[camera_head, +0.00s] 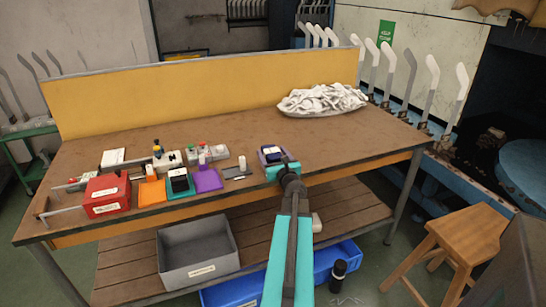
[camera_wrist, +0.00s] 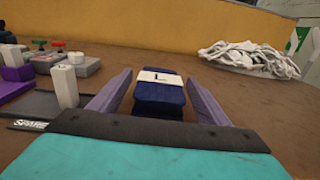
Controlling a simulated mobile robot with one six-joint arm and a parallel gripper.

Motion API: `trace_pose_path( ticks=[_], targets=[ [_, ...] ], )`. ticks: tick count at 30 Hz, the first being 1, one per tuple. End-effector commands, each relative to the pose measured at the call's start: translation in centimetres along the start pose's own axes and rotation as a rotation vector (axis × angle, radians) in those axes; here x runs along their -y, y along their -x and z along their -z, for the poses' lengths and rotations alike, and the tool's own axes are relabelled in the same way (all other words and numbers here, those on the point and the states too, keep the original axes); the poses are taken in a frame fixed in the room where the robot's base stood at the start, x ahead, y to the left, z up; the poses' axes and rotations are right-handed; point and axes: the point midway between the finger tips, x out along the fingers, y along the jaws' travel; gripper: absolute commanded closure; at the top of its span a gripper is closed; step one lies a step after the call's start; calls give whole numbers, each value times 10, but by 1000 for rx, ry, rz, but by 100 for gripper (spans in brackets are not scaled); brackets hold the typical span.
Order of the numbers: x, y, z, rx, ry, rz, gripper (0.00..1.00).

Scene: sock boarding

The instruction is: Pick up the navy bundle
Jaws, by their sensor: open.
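The navy bundle (camera_head: 271,154) lies on the brown workbench (camera_head: 290,130), near its front edge and right of the coloured mats. In the wrist view, the navy bundle (camera_wrist: 158,97) has a white band with a dark letter L around it. My gripper (camera_head: 273,158) is at the bundle, and its end covers part of it in the head view. In the wrist view, the two purple-grey fingers of my gripper (camera_wrist: 157,94) are spread, one on each side of the bundle. A gap shows on both sides, so the fingers look apart from it.
A white pile of cloth (camera_head: 322,99) lies at the back right. Left of the bundle stand a small white block (camera_wrist: 65,86), a dark plate (camera_wrist: 40,105), a purple mat (camera_head: 207,181) and a red box (camera_head: 107,194). The bench right of the bundle is clear.

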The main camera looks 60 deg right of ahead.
Motion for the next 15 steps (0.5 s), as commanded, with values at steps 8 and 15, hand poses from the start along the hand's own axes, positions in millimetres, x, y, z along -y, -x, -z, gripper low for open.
trace_pose_path(
  ticks=[8,15],
  targets=[
    [0,0,0,0,0,0,30],
    [0,0,0,0,0,0,48]
  ],
)
